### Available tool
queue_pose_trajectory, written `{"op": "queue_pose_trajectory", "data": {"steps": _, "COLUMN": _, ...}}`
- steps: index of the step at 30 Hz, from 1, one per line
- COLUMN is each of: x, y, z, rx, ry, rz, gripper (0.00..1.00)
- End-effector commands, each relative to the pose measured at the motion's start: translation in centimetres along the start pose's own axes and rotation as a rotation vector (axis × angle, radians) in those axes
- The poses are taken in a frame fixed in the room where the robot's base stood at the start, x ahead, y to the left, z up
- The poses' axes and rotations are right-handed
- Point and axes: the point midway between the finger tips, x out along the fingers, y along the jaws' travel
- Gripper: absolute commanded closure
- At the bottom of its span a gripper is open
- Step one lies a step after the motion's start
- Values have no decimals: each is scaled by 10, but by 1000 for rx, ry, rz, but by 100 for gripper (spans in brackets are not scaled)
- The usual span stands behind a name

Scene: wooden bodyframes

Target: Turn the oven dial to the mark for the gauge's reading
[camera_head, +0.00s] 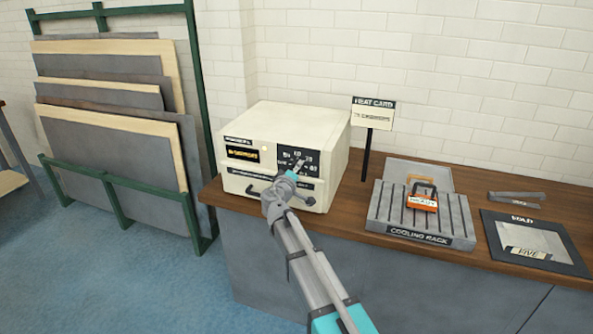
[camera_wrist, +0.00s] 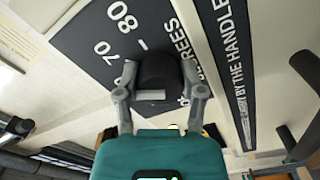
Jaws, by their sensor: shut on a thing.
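The cream oven (camera_head: 285,125) stands on the wooden counter. Its black dial panel (camera_head: 313,158) has white numbers; 70 and 80 are readable on the panel in the wrist view (camera_wrist: 108,55). The black dial (camera_wrist: 158,72) sits between both fingers of my gripper (camera_wrist: 160,84), which is shut on it. A pale bar shows at the dial's near side. In the head view my gripper (camera_head: 296,168) covers the dial. An amber display (camera_head: 242,154) is left of the dial panel; its text is too small to read surely.
The oven's handle (camera_head: 288,193) is below the panel. A heat card sign (camera_head: 372,113) stands right of the oven, its lower line unclear.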

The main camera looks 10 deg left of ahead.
Motion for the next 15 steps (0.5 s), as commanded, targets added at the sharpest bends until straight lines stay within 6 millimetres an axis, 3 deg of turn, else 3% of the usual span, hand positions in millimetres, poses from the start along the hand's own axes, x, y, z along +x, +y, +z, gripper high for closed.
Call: {"op": "queue_pose_trajectory", "data": {"steps": 15, "x": 0, "y": -1, "z": 0, "rx": 295, "ry": -1, "rz": 0, "gripper": 96}}
